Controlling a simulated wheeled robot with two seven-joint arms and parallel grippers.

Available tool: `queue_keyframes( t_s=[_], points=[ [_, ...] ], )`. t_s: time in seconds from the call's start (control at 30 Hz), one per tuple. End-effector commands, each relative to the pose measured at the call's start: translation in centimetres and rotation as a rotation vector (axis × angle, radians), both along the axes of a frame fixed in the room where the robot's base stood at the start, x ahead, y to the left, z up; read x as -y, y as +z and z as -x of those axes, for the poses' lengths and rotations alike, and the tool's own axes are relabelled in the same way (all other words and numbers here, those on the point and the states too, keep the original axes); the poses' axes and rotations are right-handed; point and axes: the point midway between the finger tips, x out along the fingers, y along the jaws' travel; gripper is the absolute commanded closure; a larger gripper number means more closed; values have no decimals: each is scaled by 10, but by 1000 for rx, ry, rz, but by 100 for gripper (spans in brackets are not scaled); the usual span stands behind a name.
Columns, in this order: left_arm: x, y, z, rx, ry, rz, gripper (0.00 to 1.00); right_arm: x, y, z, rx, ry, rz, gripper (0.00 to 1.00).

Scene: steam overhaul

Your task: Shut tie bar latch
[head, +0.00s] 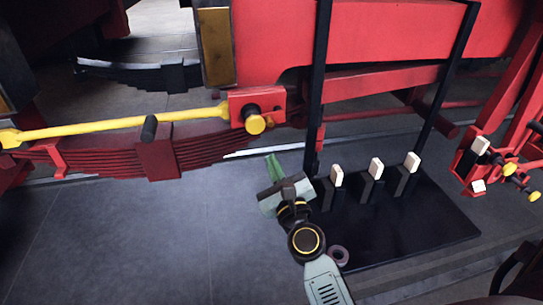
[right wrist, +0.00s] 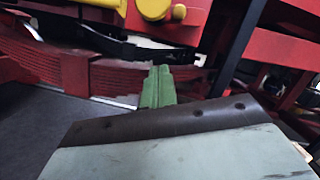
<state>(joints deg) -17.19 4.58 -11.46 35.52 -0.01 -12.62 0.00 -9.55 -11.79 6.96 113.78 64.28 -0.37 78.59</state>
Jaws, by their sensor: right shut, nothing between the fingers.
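The yellow tie bar (head: 120,127) runs across the left of the head view to a red block (head: 240,99) on the red frame. A dark round fitting with a yellow knob (head: 255,124) sticks out of this block; it looks like the latch, but I cannot tell how far it is closed. The yellow knob also shows at the top of the right wrist view (right wrist: 155,8). My right gripper (head: 274,162) has its green fingers together and empty, below and slightly right of the knob, apart from it. The fingers point up in the right wrist view (right wrist: 159,84). My left gripper is not in view.
A red leaf spring (head: 90,157) lies under the tie bar. A black upright post (head: 317,80) stands right of the block. A black base plate (head: 420,225) carries several pale-topped black levers close to the right of my gripper. Grey floor (head: 110,240) is clear at lower left.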

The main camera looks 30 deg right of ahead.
Motion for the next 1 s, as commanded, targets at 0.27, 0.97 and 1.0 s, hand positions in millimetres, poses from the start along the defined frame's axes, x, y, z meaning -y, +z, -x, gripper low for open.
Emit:
queue_keyframes(
  t_s=[0.27,0.97,1.0],
  points=[
    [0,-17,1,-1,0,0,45,-14,-14,46,-1,-1,1,100],
    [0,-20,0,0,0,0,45,-18,-14,58,0,-1,0,100],
    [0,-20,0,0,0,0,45,-18,-14,58,0,-1,0,100]
  ],
)
